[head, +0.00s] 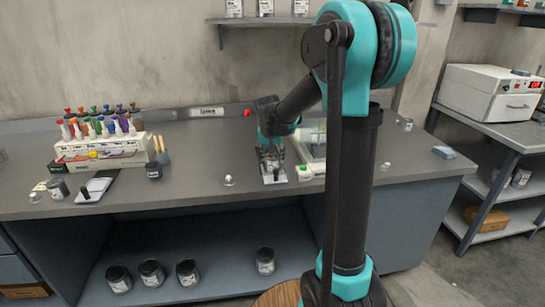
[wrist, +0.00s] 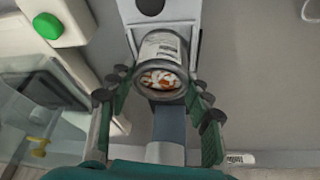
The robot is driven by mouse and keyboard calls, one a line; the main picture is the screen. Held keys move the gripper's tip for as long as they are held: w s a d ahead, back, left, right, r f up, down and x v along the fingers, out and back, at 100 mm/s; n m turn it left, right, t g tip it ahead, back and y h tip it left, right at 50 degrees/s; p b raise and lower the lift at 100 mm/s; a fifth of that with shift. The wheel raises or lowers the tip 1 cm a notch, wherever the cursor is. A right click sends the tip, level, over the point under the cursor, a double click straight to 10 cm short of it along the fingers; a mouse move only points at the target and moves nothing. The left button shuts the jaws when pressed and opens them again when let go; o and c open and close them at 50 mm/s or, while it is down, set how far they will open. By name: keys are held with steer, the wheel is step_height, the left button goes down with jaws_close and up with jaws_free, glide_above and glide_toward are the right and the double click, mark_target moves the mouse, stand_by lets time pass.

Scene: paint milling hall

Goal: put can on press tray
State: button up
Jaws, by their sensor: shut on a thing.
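My gripper (head: 270,150) is low over the bench, and it also shows in the wrist view (wrist: 158,84). Its two fingers are shut on a small grey metal can (wrist: 163,60) with a white label. The can's near end shows white and orange contents. The can is in front of a pale plate with a dark round spot, seemingly the press tray (wrist: 187,34); in the head view this small pale base (head: 276,181) lies under the gripper. I cannot tell whether the can touches it. A blue-grey post (wrist: 168,125) stands between the fingers.
A glass-sided box (head: 312,148) with a green button (wrist: 47,26) is close to the right of the gripper in the head view. The bench between is mostly clear.

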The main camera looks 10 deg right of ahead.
steer(key=o, duration=1.3)
steer(key=shift+c, duration=0.2)
steer(key=v, duration=1.2)
steer(key=s+d+f+n, duration=0.1)
steer(key=s+d+f, duration=0.1)
steer(key=s+f, duration=0.8)
steer(key=s+d+f+n+y, duration=0.1)
steer(key=s+d+f+n, duration=0.1)
steer(key=s+f, duration=0.8)
steer(key=s+d, duration=0.1)
steer(key=s, duration=0.5)
steer(key=shift+d+f+n, duration=0.2)
steer(key=shift+f+n, duration=0.1)
